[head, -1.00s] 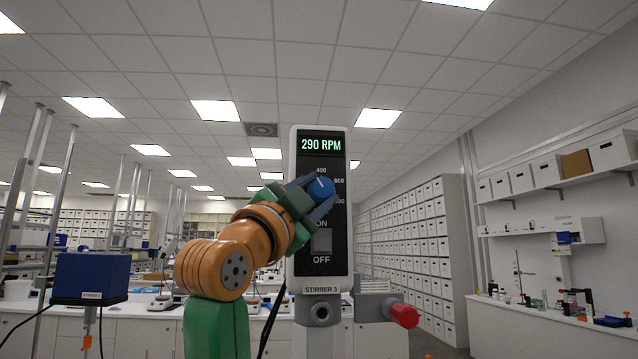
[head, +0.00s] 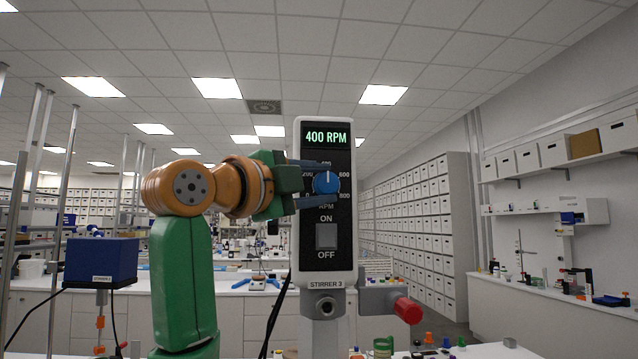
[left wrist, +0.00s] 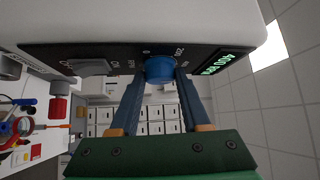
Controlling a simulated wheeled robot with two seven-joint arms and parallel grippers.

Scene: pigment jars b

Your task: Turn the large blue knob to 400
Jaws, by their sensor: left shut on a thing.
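The large blue knob (head: 326,182) is on the black front panel of the stirrer (head: 326,262) labelled STIRRER 3. Its white pointer mark points up. The display (head: 327,136) above reads 400 RPM. My left gripper (head: 312,182) comes in from the left and is shut on the knob. In the left wrist view the two fingers (left wrist: 160,80) lie on either side of the knob (left wrist: 160,68). The scale around the knob is partly covered by the fingers. My right gripper is not in view.
Below the knob is a grey ON/OFF switch (head: 326,236). A red clamp handle (head: 407,310) sticks out at the lower right of the stirrer. A blue box-shaped unit (head: 101,261) stands at left. Small coloured items stand on the bench below.

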